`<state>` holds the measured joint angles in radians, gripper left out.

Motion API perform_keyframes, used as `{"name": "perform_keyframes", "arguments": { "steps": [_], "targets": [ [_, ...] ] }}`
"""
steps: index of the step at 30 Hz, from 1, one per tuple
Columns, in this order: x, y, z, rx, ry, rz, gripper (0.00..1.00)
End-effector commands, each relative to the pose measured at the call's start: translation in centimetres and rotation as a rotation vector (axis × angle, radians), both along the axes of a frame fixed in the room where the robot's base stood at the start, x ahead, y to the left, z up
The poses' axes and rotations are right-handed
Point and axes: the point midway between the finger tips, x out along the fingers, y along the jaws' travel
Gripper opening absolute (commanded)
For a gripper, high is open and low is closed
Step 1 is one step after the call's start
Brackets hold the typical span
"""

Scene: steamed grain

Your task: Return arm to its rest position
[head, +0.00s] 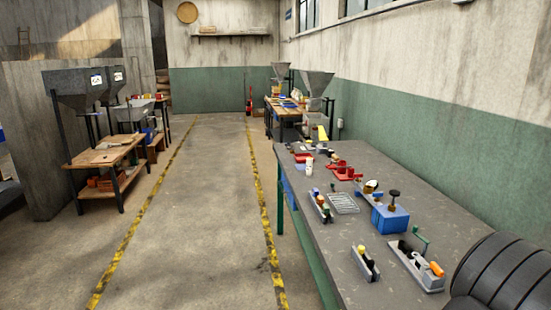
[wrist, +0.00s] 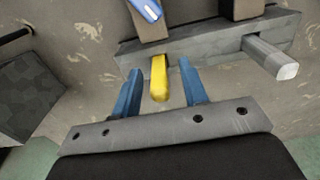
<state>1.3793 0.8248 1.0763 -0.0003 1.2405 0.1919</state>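My gripper (wrist: 160,68) shows in the wrist view with its two blue fingers apart. A rounded yellow handle-like piece (wrist: 159,80) appears in the gap between them, with space on both sides. It extends from a grey block-like fixture (wrist: 205,38) beyond the fingertips. I cannot tell how far the fingers are above it. My gripper cannot be made out in the head view.
The head view shows a long grey workbench (head: 335,240) holding a blue box (head: 390,219), a wire rack (head: 343,203), red parts (head: 343,172) and grey fixtures (head: 417,265). A wooden table (head: 105,153) stands left. The floor (head: 203,220) between is clear.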

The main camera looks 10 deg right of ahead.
Motion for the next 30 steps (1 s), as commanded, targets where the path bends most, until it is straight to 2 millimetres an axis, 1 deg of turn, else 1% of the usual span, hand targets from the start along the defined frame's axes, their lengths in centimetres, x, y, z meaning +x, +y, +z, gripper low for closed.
{"name": "perform_keyframes", "arguments": {
  "steps": [5,8,11,14,30],
  "targets": [
    [0.0,0.0,0.6,-0.002,0.000,0.000,0.40],
    [0.0,0.0,1.5,-0.002,0.000,0.000,0.40],
    [0.0,-0.1,3.0,-0.004,-0.001,0.000,0.40],
    [0.0,-0.1,4.7,-0.004,-0.001,0.000,0.40],
    [0.0,-0.1,15.5,-0.004,-0.001,0.000,0.40]
  ]
}}
